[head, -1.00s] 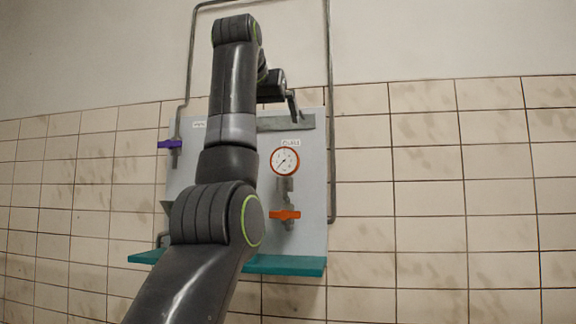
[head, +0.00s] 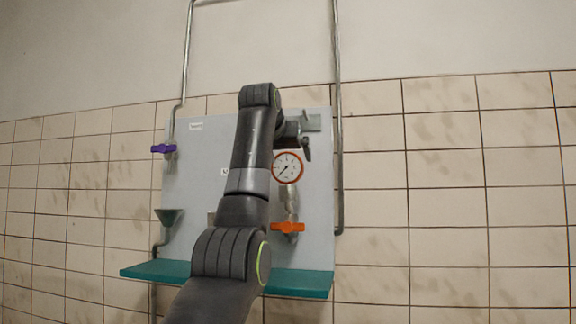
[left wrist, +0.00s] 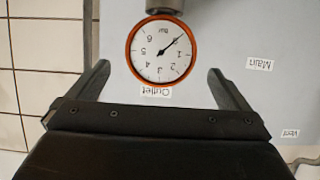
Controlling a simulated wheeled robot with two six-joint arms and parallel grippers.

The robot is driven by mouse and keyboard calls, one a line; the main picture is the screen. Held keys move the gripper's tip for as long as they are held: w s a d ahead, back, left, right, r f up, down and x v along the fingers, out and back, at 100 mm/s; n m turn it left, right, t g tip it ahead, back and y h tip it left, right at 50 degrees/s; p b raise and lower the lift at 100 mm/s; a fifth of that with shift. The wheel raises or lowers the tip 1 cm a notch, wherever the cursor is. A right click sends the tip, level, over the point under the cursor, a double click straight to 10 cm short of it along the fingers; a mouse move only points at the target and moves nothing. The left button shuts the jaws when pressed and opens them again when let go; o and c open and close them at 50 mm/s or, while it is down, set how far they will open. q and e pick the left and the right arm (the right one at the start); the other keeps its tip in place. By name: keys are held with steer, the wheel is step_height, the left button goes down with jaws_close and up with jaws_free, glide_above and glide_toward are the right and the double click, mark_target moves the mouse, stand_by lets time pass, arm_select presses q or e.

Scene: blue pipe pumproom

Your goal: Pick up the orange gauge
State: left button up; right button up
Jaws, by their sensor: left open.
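The orange gauge (head: 287,167) is a round white dial with an orange rim. It sits on a metal fitting on the grey wall panel (head: 190,200), above an orange valve handle (head: 288,227). In the left wrist view the gauge (left wrist: 161,50) appears upside down, ahead of the fingertips and between their lines. My left gripper (head: 307,150) is open and empty, just above and right of the gauge in the head view. Its two spread fingers also show in the left wrist view (left wrist: 158,82). My left arm covers the panel's middle. My right gripper is out of view.
A purple valve handle (head: 164,148) and a green funnel (head: 169,216) are at the panel's left. A teal shelf (head: 300,283) runs along its bottom. A grey pipe (head: 338,130) runs down the right side. Tiled wall surrounds the panel.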

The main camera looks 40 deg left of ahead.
mark_target(286, 161)
arm_select(q)
steer(key=shift+w+a, duration=0.1)
steer(key=shift+w, duration=0.05)
steer(key=shift+w+a+p, duration=0.1)
steer(key=shift+w+p, duration=0.1)
steer(key=shift+p, duration=0.4)
steer(key=p+x, duration=0.2)
steer(key=x, duration=0.2)
steer(key=shift+w+a+f, duration=0.2)
steer(key=shift+f, duration=0.05)
steer(key=shift+s+d+r, duration=0.1)
steer(key=shift+s+d, duration=0.1)
steer(key=shift+d, duration=0.05)
steer(key=shift+c, duration=1.9)
steer(key=shift+a, duration=0.1)
steer(key=c, duration=0.7)
steer(key=shift+c, duration=0.4)
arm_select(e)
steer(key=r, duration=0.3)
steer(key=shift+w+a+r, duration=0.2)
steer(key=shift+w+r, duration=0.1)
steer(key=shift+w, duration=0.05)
